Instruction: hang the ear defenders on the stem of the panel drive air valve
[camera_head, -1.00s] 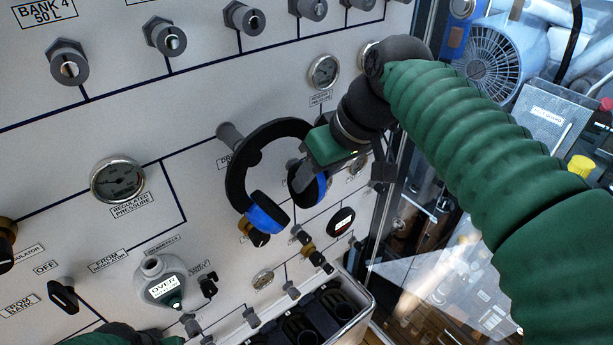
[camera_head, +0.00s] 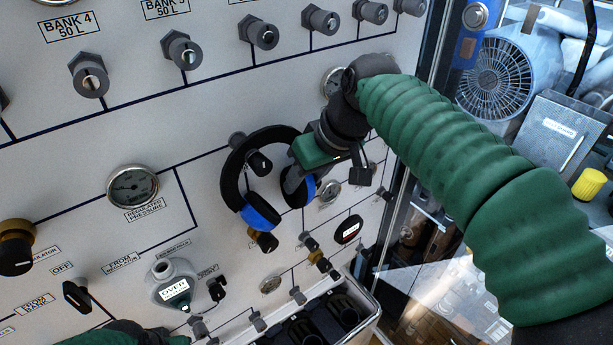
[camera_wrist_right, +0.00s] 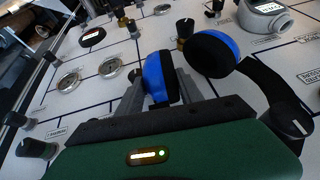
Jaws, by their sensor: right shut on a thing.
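The ear defenders (camera_head: 233,172) have a black headband and blue-and-black cups. They hang upright in front of the panel, arc on top. My right gripper (camera_head: 298,180) is shut on the right-hand cup, which shows between its fingers in the right wrist view (camera_wrist_right: 160,78). The other cup (camera_head: 262,210) hangs free. Only part of my left arm shows, at the bottom left.
More valve knobs, such as a brass-based one (camera_head: 264,240), sit close below the cups. A pressure gauge (camera_head: 132,186) is to the left. A black-lined tray (camera_head: 370,312) is below.

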